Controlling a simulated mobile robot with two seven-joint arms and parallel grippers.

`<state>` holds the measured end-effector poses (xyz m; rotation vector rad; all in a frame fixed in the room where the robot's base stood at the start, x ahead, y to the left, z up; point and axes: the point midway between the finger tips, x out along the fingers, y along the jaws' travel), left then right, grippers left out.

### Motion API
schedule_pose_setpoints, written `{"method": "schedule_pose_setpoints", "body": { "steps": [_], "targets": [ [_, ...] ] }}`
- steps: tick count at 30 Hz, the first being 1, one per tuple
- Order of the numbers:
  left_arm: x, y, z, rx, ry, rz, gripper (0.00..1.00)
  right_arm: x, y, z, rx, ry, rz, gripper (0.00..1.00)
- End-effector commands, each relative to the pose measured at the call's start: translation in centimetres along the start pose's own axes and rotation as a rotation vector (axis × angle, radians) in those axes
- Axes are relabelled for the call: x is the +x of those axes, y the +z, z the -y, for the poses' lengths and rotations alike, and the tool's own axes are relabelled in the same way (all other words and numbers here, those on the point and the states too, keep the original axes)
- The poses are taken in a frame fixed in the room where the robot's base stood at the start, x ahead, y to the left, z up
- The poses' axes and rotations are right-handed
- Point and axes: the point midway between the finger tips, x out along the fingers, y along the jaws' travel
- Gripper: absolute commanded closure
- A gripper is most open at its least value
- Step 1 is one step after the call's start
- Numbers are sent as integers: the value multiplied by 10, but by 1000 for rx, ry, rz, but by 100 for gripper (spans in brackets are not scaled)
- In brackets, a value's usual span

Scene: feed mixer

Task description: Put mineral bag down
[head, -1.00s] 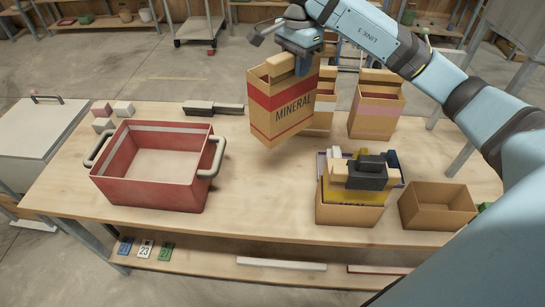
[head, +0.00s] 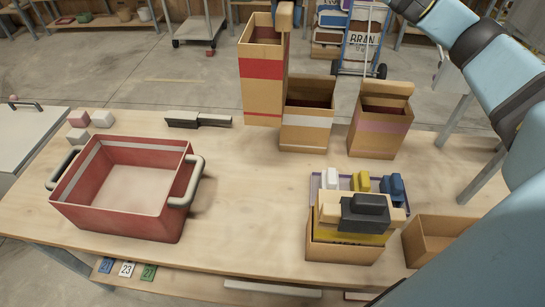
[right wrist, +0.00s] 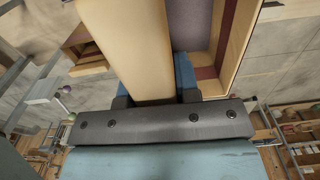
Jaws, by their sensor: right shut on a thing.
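The mineral bag (head: 262,95), tan with a red band, is upright at the back edge of the table in the head view, left of a white-banded bag. Its lettering does not show now. I cannot tell whether its base touches the table. In the right wrist view my right gripper (right wrist: 153,88) is shut on the bag's tan upper flap (right wrist: 135,45), one blue finger on each side. The bag's opening (right wrist: 200,35) shows beside the flap. My left gripper is in neither view.
A white-banded bag (head: 306,122) and a pink-banded bag (head: 379,127) stand right of the mineral bag. A red tub (head: 115,205), a dark brush (head: 198,120), a loaded box (head: 345,248) and an open box (head: 438,238) share the table (head: 235,210). The table's middle is clear.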

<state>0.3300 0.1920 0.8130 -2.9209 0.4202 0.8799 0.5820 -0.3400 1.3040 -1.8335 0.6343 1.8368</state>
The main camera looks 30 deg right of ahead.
Motion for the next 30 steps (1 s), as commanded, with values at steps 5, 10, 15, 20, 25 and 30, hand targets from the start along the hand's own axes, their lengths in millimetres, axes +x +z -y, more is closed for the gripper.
{"method": "schedule_pose_setpoints", "body": {
  "steps": [5,10,15,20,25,30],
  "targets": [
    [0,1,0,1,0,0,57,-4,0,0,-22,-3,-2,100],
    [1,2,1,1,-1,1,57,4,0,1,-24,-2,1,100],
    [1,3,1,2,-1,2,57,33,1,0,-22,0,2,100],
    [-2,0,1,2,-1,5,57,69,1,0,-21,1,2,100],
    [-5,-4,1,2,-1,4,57,107,1,0,-21,0,2,100],
    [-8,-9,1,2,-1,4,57,145,1,0,-21,0,2,100]
  ]
}}
